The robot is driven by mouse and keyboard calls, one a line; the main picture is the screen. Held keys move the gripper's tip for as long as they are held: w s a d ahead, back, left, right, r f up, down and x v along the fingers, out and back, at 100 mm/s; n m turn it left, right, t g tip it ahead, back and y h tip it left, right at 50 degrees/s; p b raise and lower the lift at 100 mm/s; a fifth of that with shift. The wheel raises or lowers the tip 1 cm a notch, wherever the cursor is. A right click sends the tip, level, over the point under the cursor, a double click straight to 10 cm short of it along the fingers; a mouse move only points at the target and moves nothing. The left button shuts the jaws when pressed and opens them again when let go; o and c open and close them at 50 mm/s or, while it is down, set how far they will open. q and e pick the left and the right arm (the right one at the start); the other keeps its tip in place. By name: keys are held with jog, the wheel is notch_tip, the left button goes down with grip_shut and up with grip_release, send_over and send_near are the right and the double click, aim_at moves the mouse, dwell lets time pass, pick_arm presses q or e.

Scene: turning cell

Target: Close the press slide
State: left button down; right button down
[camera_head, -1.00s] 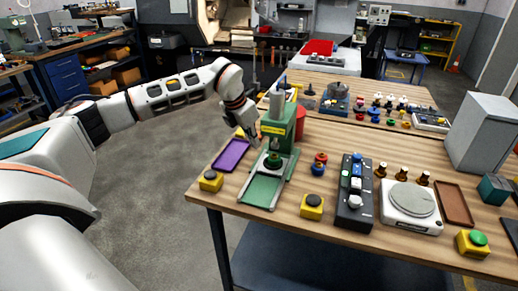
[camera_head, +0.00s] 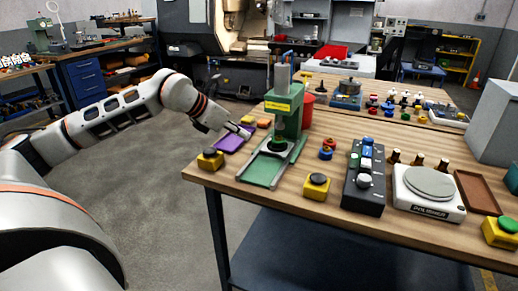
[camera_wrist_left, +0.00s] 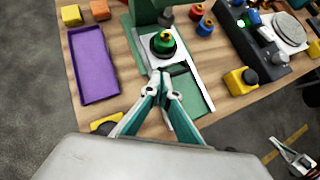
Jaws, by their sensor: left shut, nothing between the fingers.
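The green press (camera_head: 286,112) stands on the wooden bench, with its green base plate and pale rails (camera_head: 262,170) reaching towards the front edge. In the left wrist view, the pale slide plate (camera_wrist_left: 151,55) sits at the press end of the rails and bears a black and green round part (camera_wrist_left: 163,42). A dark bar (camera_wrist_left: 179,69) runs along its front edge. My left gripper (camera_head: 246,133) is shut and empty left of the press. In the left wrist view its fingertips (camera_wrist_left: 160,76) appear close to the dark bar; contact is unclear. My right gripper (camera_wrist_left: 300,160) seems to show over the floor.
A purple tray (camera_head: 230,143) with yellow and orange blocks beside it lies left of the press. Yellow button boxes (camera_head: 210,160) (camera_head: 316,186) flank the rails. Red and blue knobs (camera_head: 327,149), a control box (camera_head: 364,182) and a scale (camera_head: 428,190) stand to the right.

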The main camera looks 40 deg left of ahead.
aim_at(268, 148)
pick_arm(q)
jog(key=x, duration=0.8)
jog(key=shift+w+f, duration=0.1)
jog(key=shift+w, duration=0.15)
jog(key=shift+w+d+f, duration=0.15)
jog(key=shift+w+f, duration=0.2)
jog(key=shift+w, duration=0.05)
